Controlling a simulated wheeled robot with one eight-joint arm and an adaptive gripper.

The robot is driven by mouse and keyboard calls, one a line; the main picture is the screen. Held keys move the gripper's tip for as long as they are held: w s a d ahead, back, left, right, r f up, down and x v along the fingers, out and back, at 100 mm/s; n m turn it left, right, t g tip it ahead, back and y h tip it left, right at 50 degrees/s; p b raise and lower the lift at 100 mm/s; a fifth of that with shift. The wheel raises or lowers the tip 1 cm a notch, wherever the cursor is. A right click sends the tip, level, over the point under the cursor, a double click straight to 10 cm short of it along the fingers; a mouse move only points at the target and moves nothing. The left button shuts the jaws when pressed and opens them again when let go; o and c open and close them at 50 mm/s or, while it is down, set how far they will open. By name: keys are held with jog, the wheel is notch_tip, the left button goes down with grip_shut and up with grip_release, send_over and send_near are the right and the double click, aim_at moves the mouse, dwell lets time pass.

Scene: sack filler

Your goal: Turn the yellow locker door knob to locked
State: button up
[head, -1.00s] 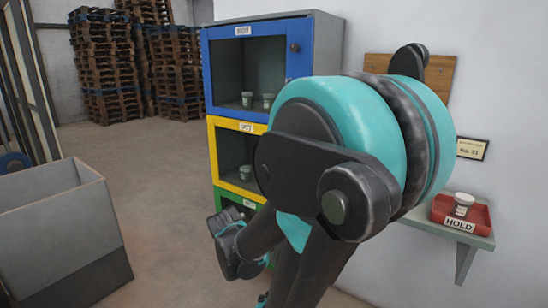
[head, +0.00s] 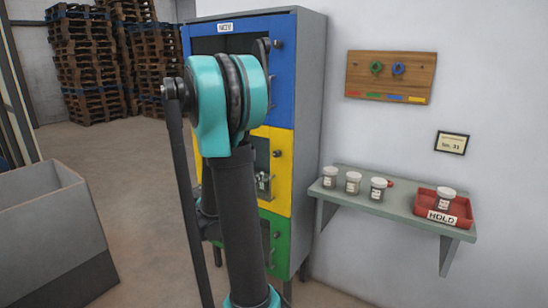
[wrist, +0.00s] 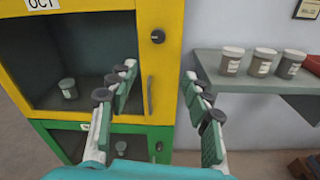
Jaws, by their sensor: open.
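The yellow locker door (wrist: 172,70) is shut and fills much of the wrist view's upper left, with a window and an "OCT" label. Its dark round knob (wrist: 158,36) sits near the door's right edge, above a vertical handle (wrist: 149,95). The knob also shows in the head view (head: 277,153). I cannot tell which way it is turned. My gripper (wrist: 160,80) is open and empty, its fingers pointing towards the locker, with the knob above the gap between the fingertips. In the head view my arm covers part of the yellow door.
A blue locker (head: 284,85) is above and a green one (head: 279,240) below. A wall shelf (head: 345,193) on the right holds several jars and a red HOLD tray (head: 425,205). A wooden board (head: 390,65) hangs above. A grey bin (head: 50,240) stands left.

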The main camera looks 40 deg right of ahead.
send_near(275, 155)
jog(key=shift+n, duration=0.3)
jog(key=x, duration=0.9)
jog(key=shift+s+r, duration=0.1)
jog(key=shift+c, duration=0.6)
grip_shut()
